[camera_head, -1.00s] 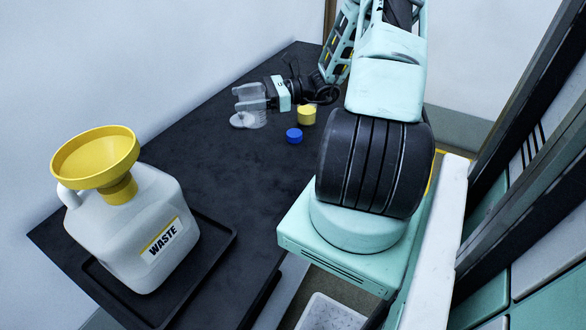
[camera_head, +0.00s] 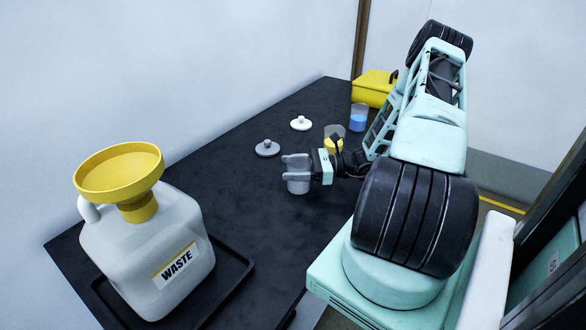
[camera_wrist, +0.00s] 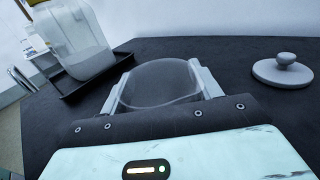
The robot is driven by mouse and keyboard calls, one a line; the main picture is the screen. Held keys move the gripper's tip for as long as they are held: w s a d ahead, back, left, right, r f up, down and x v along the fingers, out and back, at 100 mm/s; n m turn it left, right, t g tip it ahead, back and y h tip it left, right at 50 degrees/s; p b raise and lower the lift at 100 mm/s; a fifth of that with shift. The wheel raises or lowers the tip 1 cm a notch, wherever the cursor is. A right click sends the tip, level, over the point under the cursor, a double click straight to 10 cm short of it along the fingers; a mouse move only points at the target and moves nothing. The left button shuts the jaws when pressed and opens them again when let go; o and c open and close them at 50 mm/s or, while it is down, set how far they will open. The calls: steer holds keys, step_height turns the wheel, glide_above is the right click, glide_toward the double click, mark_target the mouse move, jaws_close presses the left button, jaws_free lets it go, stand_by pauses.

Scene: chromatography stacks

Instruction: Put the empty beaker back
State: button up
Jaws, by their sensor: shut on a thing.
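My gripper (camera_head: 291,168) is shut on a clear, empty beaker (camera_head: 298,187) above the middle of the dark table. In the wrist view the beaker (camera_wrist: 160,84) sits upright between the two fingers, with no liquid visible in it. I cannot tell whether its base touches the table. A grey knobbed lid (camera_head: 267,148) lies on the table, up and left of the gripper; a grey lid also shows at the right in the wrist view (camera_wrist: 285,72).
A white waste jug (camera_head: 150,255) with a yellow funnel (camera_head: 118,172) stands in a black tray (camera_head: 235,270) at the left. A white lid (camera_head: 301,123), a beaker of yellow (camera_head: 334,146) and a beaker of blue liquid (camera_head: 358,122) stand farther back. A yellow case (camera_head: 372,88) is at the far end. Bare table (camera_head: 240,200) lies between jug and gripper.

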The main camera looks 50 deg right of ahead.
steer(key=shift+f, duration=0.2)
steer(key=shift+f, duration=0.1)
steer(key=o, duration=1.1)
steer(key=shift+o, duration=0.2)
steer(key=shift+r, duration=0.2)
steer(key=b+v, duration=0.1)
steer(key=v, duration=1.1)
steer(key=shift+b, duration=0.4)
